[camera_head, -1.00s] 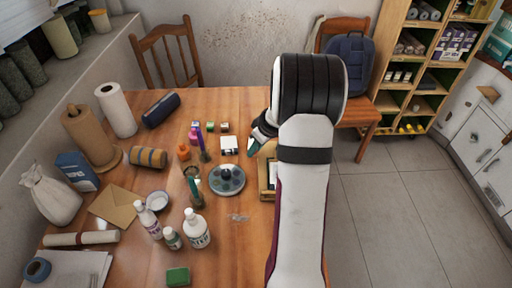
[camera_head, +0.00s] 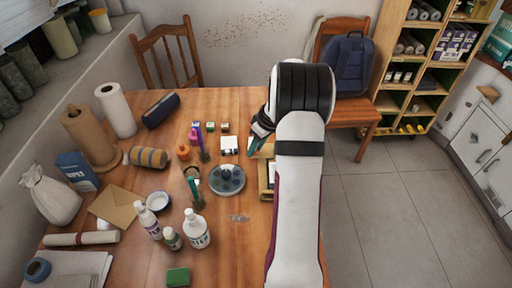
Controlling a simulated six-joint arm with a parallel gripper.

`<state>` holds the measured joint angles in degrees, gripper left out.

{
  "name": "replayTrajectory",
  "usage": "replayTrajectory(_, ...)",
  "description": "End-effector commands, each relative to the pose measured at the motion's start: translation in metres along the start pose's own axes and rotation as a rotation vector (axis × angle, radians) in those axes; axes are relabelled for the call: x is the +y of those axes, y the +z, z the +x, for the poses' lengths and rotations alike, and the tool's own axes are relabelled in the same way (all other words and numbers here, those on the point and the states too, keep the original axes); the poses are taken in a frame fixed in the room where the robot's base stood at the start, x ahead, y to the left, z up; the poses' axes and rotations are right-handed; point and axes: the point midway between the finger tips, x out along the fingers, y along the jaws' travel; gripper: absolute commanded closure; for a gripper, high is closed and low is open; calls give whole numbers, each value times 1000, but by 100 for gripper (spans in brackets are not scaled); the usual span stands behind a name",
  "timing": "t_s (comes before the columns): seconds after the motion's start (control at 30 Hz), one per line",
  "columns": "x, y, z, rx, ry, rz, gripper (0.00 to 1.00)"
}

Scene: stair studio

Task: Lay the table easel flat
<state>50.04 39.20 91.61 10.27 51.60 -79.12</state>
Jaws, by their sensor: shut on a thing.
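The table easel (camera_head: 264,178) is a light wooden frame near the right side of the wooden table. My arm covers most of it, so I cannot tell its full tilt. My gripper (camera_head: 252,147) is at the easel's far left part, beside my arm's dark wrist. Its fingertips are small and partly hidden, and it is shut on a pale wooden part of the easel.
A grey-blue round palette (camera_head: 227,180) lies just left of the easel. A white block (camera_head: 229,145), several paint jars and a purple brush (camera_head: 199,138) stand close by. White bottles (camera_head: 196,229) stand nearer the front. The table front (camera_head: 225,262) is mostly clear.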

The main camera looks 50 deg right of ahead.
Motion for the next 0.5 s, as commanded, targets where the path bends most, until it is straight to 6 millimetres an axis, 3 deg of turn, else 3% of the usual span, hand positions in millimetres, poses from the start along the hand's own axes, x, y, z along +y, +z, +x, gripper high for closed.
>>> replayTrajectory(0.5,17,-8,28,-98,-92,38,100)
